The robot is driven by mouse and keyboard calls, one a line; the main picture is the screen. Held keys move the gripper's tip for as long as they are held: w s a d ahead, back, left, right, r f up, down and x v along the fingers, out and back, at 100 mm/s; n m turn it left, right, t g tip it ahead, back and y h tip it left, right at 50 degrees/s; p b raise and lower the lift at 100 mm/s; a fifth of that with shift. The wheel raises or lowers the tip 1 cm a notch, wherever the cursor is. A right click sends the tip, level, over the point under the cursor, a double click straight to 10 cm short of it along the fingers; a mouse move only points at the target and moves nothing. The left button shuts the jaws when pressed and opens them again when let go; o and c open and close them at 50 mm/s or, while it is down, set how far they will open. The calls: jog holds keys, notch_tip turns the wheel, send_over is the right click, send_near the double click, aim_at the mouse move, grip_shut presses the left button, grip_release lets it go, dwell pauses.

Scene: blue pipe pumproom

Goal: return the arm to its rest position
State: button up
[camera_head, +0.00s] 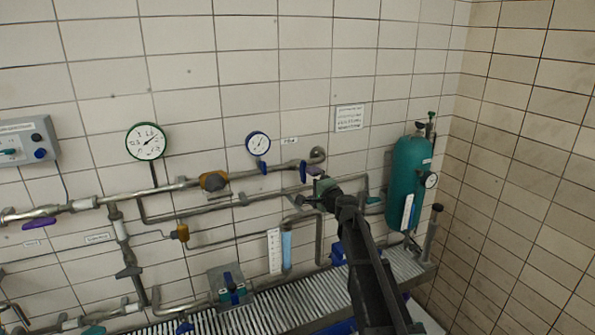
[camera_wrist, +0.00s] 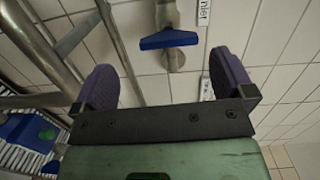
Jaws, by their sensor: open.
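My arm reaches up from the bottom right in the head view, and my gripper (camera_head: 318,191) is in front of the pipework, left of the green tank. In the wrist view my gripper (camera_wrist: 164,80) is open, its two purple-padded fingers wide apart with nothing between them. A blue valve handle (camera_wrist: 168,39) on a grey pipe fitting shows beyond the fingers, apart from them. The wall behind partly fills the gap. My forearm hides part of the pipes and the grating in the head view.
Pipes run along the tiled wall, with a green-rimmed gauge (camera_head: 146,141), a blue-rimmed gauge (camera_head: 258,143) and a purple handle (camera_head: 39,223). A green tank (camera_head: 409,180) stands right of my arm. A metal grating (camera_head: 290,303) lies below. The upper wall is mostly clear.

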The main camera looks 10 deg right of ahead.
jog(key=s+a+f+n+g+y+b, duration=0.1)
jog(key=s+a+f+n+g, duration=0.2)
jog(key=s+f+n, duration=0.15)
jog(key=s+a+f+n+g+y, duration=0.1)
jog(key=s+a+f+n+g, duration=0.15)
jog(key=s, duration=0.35)
jog(key=s+d+f+n+g+h+b, duration=0.1)
jog(key=s+f+n+g+h+b, duration=0.1)
jog(key=s+f, duration=0.4)
jog(key=s+d+f+n+g+h+b, duration=0.1)
jog(key=s+f, duration=0.6)
jog(key=s, duration=0.7)
jog(key=s+d+f+n+g+h+b, duration=0.2)
jog(key=s+f+g+h+b, duration=0.3)
jog(key=s+g, duration=0.3)
jog(key=shift+s+f+n+h+b, duration=0.3)
jog(key=shift+s+f+n+b, duration=0.4)
jog(key=shift+s, duration=0.55)
jog(key=shift+f, duration=0.1)
